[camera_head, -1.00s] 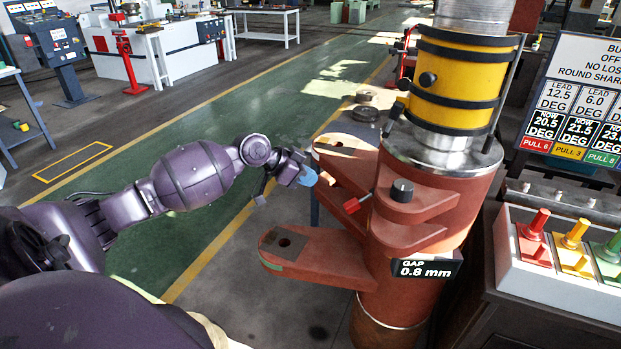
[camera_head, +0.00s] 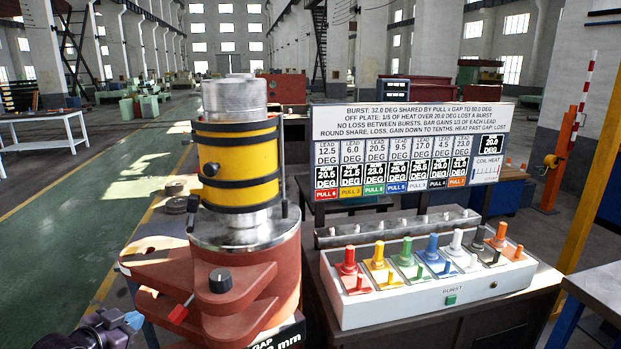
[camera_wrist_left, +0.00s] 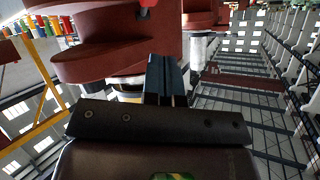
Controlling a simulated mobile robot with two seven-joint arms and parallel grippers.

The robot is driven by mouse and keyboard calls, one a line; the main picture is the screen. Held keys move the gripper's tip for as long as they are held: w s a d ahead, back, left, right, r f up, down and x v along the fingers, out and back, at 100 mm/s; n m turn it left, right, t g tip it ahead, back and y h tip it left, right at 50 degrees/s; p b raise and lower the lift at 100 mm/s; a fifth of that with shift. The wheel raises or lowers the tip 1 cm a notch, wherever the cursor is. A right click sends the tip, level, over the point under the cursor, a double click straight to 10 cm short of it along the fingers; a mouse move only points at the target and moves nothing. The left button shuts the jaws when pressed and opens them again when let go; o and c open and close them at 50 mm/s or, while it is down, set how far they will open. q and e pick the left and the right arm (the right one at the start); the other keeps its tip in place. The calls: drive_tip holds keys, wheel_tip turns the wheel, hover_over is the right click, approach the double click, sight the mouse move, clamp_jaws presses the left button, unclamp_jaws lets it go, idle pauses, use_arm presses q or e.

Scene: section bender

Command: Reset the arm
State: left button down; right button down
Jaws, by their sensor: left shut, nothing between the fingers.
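My left gripper (camera_head: 133,321) shows at the lower left of the head view, left of the red bender (camera_head: 270,275). It is shut and empty. In the left wrist view its blue fingers (camera_wrist_left: 164,78) are together, with the bender's red plates above them. The bender carries a yellow drum with black bands (camera_head: 238,165), a black knob (camera_head: 220,280) and a small red handle (camera_head: 178,314). The gripper is apart from the handle. The gap display (camera_head: 285,340) is partly cut off at the bottom edge. My right gripper is out of view.
A white console (camera_head: 400,306) stands right of the bender, with several coloured levers and a green BURST button (camera_head: 450,300). A sign board (camera_head: 405,150) with degree readings rises behind it. A grey table (camera_head: 600,290) is at the right. The green floor lane (camera_head: 60,240) at left is clear.

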use_arm(q)
drive_tip(key=s+d+f+n+y, duration=0.1)
drive_tip(key=s+d+f, duration=0.2)
drive_tip(key=s+f, duration=0.3)
drive_tip(key=s+d+f+n+g+y, duration=0.1)
drive_tip(key=s+d+f, duration=0.3)
drive_tip(key=s, duration=0.7)
drive_tip(key=s+d+f+n+y, duration=0.1)
drive_tip(key=s+d+f+n, duration=0.2)
drive_tip(key=s+f, duration=0.5)
drive_tip(key=shift+s+d+f, duration=0.15)
drive_tip(key=shift+s+d, duration=0.1)
drive_tip(key=shift+s, duration=0.05)
